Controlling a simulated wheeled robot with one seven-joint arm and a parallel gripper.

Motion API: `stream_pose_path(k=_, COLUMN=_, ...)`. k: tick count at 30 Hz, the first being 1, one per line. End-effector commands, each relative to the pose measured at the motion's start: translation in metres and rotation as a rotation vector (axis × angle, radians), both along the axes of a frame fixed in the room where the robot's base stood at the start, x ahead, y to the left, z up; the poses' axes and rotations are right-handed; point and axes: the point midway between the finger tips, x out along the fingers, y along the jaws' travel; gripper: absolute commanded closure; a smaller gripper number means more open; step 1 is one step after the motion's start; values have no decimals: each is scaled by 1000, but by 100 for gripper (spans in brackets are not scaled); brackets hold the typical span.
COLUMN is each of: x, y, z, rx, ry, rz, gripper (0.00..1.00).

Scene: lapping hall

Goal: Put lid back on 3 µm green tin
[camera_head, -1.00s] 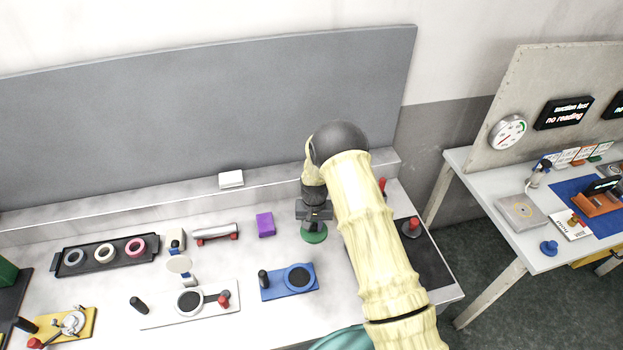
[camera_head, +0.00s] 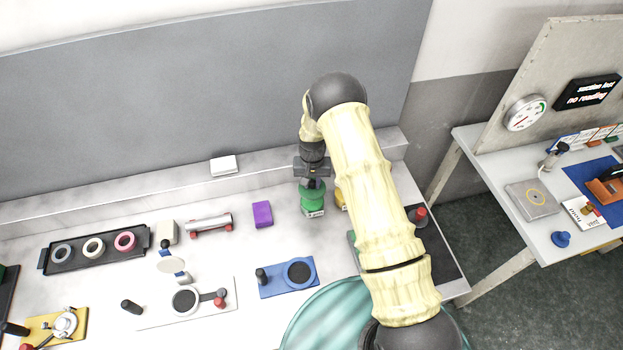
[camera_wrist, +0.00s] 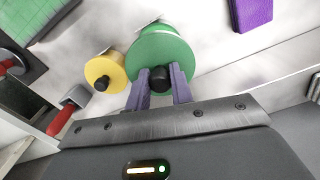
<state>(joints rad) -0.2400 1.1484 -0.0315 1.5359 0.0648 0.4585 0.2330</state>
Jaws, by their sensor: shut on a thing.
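My gripper (camera_wrist: 161,84) is shut on the black knob (camera_wrist: 160,78) of a green lid (camera_wrist: 150,60), seen in the wrist view. In the head view my gripper (camera_head: 312,178) is upright above the green tin (camera_head: 313,209), which has a white label low on its front. The lid covers the tin's top from the wrist camera. I cannot tell whether the lid rests on the rim or hangs slightly above it.
A yellow tin (camera_wrist: 105,74) with a black knob stands close beside the green one; my arm partly hides it in the head view (camera_head: 341,199). A purple block (camera_head: 262,214) lies to the left. A blue plate (camera_head: 287,277) lies in front. A red-handled tool (camera_wrist: 68,112) is near my gripper.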

Motion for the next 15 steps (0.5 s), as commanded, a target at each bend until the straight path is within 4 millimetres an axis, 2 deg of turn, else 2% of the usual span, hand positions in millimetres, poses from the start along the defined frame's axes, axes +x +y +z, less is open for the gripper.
stream_pose_path(k=8, x=0, y=-1, z=-4, rx=0, ry=0, rz=-1, gripper=100)
stream_pose_path(k=15, x=0, y=1, z=-20, rx=0, ry=1, rz=1, gripper=100)
